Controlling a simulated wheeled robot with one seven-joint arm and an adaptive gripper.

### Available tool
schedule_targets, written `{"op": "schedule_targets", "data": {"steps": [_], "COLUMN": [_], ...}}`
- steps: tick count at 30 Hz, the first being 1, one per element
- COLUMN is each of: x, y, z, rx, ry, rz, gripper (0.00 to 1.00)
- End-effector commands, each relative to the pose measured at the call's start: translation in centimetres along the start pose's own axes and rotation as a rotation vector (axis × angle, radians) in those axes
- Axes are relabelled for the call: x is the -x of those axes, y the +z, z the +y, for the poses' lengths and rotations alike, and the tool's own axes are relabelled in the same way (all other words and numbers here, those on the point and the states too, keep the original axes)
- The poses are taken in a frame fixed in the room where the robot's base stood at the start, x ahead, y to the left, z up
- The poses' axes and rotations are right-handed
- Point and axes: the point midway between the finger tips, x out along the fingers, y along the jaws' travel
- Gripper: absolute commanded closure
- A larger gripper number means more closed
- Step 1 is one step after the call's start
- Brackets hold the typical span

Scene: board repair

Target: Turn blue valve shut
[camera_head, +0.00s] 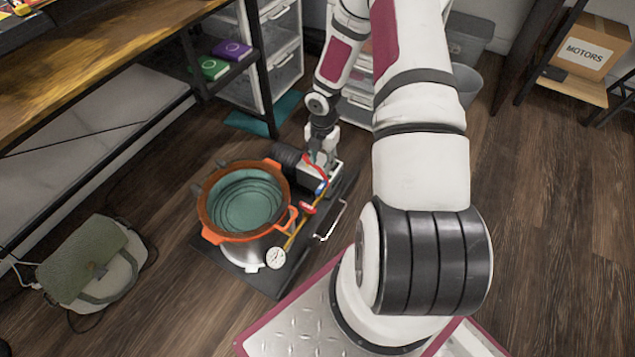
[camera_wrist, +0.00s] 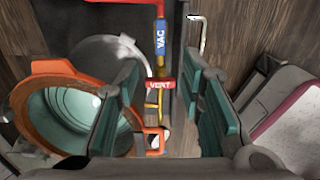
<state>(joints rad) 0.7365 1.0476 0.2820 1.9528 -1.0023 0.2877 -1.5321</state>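The blue valve (camera_wrist: 160,38), labelled VAC, sits on a pipe in the upper middle of the wrist view. Its handle lies along the pipe. In the head view it is a small blue patch (camera_head: 321,187) just below my gripper (camera_head: 322,158). The red valve (camera_wrist: 160,85), labelled VENT, lies crosswise on the same line, nearer the bottom of the wrist view. In the wrist view my gripper (camera_wrist: 166,78) is open and empty, its teal pads on either side of the line around the red valve. No contact with either valve shows.
An orange-rimmed pot (camera_head: 209,196) stands beside the valve line on a dark base plate (camera_head: 268,280). A gauge (camera_head: 275,258) sits at the line's near end, and a metal handle (camera_head: 333,220) is on the right. A green bag (camera_head: 84,258) lies on the floor at left.

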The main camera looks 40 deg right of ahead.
Motion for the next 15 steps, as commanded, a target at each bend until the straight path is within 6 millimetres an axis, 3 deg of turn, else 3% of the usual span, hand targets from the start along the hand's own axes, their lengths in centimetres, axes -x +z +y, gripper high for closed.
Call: {"op": "schedule_targets", "data": {"steps": [15], "x": [-9.8], "y": [-0.1], "z": [-0.1], "rx": [-0.003], "ry": [-0.003], "rz": [0.0], "gripper": [0.65]}}
